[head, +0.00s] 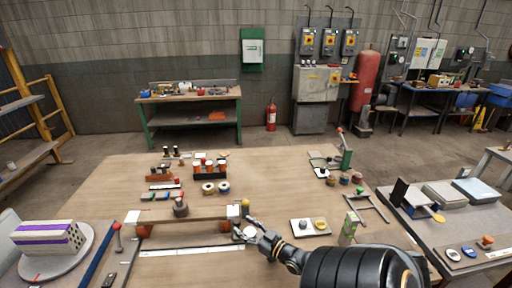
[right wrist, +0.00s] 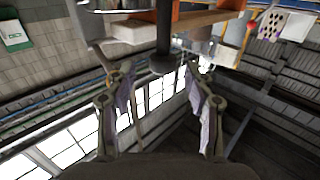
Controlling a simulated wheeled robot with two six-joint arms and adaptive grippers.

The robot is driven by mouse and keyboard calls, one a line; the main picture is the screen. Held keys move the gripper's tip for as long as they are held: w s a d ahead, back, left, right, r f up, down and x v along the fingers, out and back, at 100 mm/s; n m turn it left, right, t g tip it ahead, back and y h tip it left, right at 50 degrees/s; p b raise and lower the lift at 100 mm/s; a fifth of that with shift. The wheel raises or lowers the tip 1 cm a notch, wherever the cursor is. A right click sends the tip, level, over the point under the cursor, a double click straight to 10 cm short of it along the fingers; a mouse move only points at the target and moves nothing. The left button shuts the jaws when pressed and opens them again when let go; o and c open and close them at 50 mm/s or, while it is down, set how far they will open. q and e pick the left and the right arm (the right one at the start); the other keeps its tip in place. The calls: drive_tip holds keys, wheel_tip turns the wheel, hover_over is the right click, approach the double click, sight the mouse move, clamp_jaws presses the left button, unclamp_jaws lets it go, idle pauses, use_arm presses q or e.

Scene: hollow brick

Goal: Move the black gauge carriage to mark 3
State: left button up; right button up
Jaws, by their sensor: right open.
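The black gauge carriage (head: 180,209) looks like a dark knobbed block on the left-middle part of a wooden rail (head: 215,212). In the right wrist view a dark knob (right wrist: 163,62), which seems to be the carriage's, shows beyond my fingertips, between them in the picture. My right gripper (head: 248,233) is at the rail's right end, to the right of the carriage and apart from it. Its fingers (right wrist: 160,75) are spread with nothing between them. A pale scale strip (head: 190,251) lies in front of the rail; its marks are too small to read. My left gripper is not in view.
A black rack with orange-topped items (head: 210,170) and tape rolls (head: 208,188) stand behind the rail. A red-topped post (head: 117,236) stands at the left. Bare tabletop (head: 275,190) lies behind the tray.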

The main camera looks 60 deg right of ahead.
drive_tip(key=s, duration=0.8)
drive_tip(key=shift+a, duration=0.3)
